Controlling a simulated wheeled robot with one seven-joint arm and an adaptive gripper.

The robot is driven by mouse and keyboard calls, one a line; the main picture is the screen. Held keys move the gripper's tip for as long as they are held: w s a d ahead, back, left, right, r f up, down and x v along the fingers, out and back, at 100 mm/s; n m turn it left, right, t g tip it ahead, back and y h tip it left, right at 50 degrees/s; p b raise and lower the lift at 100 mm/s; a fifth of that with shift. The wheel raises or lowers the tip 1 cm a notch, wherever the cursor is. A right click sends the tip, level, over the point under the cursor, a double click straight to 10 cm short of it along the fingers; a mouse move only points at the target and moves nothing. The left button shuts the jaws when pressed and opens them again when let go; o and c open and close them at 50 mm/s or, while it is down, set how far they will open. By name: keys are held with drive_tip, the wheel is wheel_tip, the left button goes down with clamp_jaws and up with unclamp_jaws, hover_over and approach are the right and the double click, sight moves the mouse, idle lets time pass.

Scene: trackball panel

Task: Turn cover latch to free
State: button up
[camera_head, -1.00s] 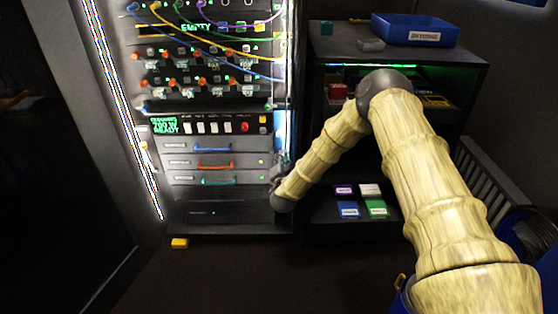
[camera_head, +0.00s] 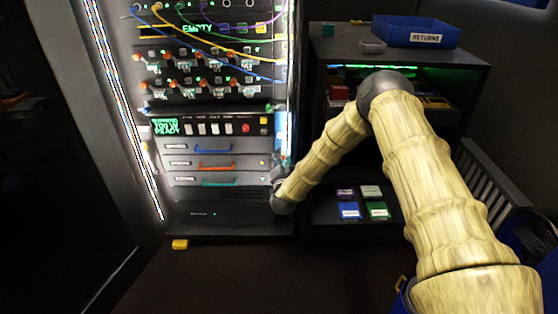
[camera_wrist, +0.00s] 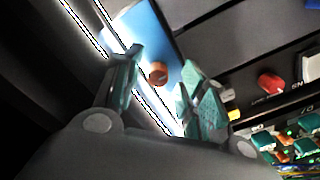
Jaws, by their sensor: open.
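In the wrist view, a blue plate (camera_wrist: 150,38) bears a small orange-brown knob (camera_wrist: 157,73), which I take to be the cover latch. My gripper (camera_wrist: 163,60) is open, with one teal-padded finger on each side of the knob. I cannot tell whether either finger touches it. In the head view, my gripper (camera_head: 279,170) is at the right edge of the equipment rack (camera_head: 215,215), beside the drawers. It is small there, and the latch cannot be made out.
A red knob (camera_wrist: 270,83) sits on the dark panel to the right in the wrist view. A bright light strip (camera_head: 125,110) runs along the rack's left side. A dark shelf (camera_head: 400,52) with a blue bin (camera_head: 415,32) stands right of the rack. Floor in front is mostly clear.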

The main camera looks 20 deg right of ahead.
drive_tip(key=v, duration=1.1)
drive_tip(key=shift+s, duration=0.3)
drive_tip(key=s+a+f+n+g+y, duration=0.3)
drive_tip(key=s+f+n+g, duration=0.1)
drive_tip(key=s+f, duration=0.6)
drive_tip(key=s+a+f+n+g+y, duration=0.2)
drive_tip(key=s+a+f+n+g, duration=0.15)
drive_tip(key=s+f, duration=0.7)
drive_tip(key=s+f+n+g, duration=0.15)
drive_tip(key=s+g, duration=0.35)
drive_tip(key=s, duration=1.1)
drive_tip(key=s+d+n+g, duration=0.1)
drive_tip(key=s+d+g, duration=0.1)
drive_tip(key=s, duration=0.6)
drive_tip(key=s+d+n+g, duration=0.2)
drive_tip(key=s+g, duration=0.1)
drive_tip(key=s, duration=0.4)
wheel_tip(320, 180, up, 19)
drive_tip(key=s+p, duration=0.1)
drive_tip(key=p, duration=1.6)
drive_tip(key=shift+f+p, duration=0.15)
drive_tip(key=shift+p, duration=0.2)
